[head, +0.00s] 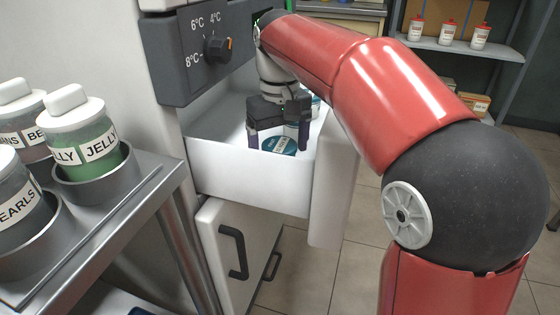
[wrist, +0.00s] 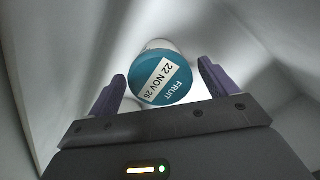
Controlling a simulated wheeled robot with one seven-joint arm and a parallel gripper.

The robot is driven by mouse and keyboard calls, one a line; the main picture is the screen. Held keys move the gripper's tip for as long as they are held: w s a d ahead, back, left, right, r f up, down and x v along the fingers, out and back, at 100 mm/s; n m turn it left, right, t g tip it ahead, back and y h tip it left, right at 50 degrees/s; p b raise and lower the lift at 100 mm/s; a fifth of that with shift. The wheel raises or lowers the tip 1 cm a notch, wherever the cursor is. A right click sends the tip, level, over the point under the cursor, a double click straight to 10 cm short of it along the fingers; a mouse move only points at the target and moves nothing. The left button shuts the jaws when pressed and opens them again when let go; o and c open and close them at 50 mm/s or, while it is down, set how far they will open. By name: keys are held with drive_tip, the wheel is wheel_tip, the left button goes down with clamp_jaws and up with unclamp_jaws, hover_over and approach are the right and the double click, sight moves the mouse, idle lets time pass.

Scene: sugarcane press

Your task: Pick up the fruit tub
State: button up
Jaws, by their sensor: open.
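The fruit tub (wrist: 160,77) has a teal lid with a white label reading "FRUIT" and "22 NOV 26". It stands inside the open white drawer (head: 245,172), and its lid (head: 279,146) shows in the head view. My gripper (head: 279,140) is inside the drawer with its fingers down, near the tub. In the wrist view my gripper (wrist: 162,88) is open, with one purple finger on each side of the tub. Gaps show between the fingers and the tub. The tub's lower part is mostly hidden.
Another tub (head: 315,105) partly shows behind my gripper. A dial panel (head: 200,50) overhangs the drawer at the left. A metal counter (head: 110,215) holds several labelled jars, including a green jelly jar (head: 88,140). Shelves (head: 465,50) stand behind at the right.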

sight(279, 144)
drive_tip(key=shift+f, duration=0.9)
drive_tip(key=shift+c, duration=0.4)
drive_tip(key=c, duration=1.1)
drive_tip(key=shift+o, duration=0.2)
drive_tip(key=shift+r, duration=0.2)
wheel_tip(279, 144, up, 20)
drive_tip(key=p, duration=0.6)
drive_tip(key=shift+f+p, duration=0.15)
drive_tip(key=shift+p, duration=0.2)
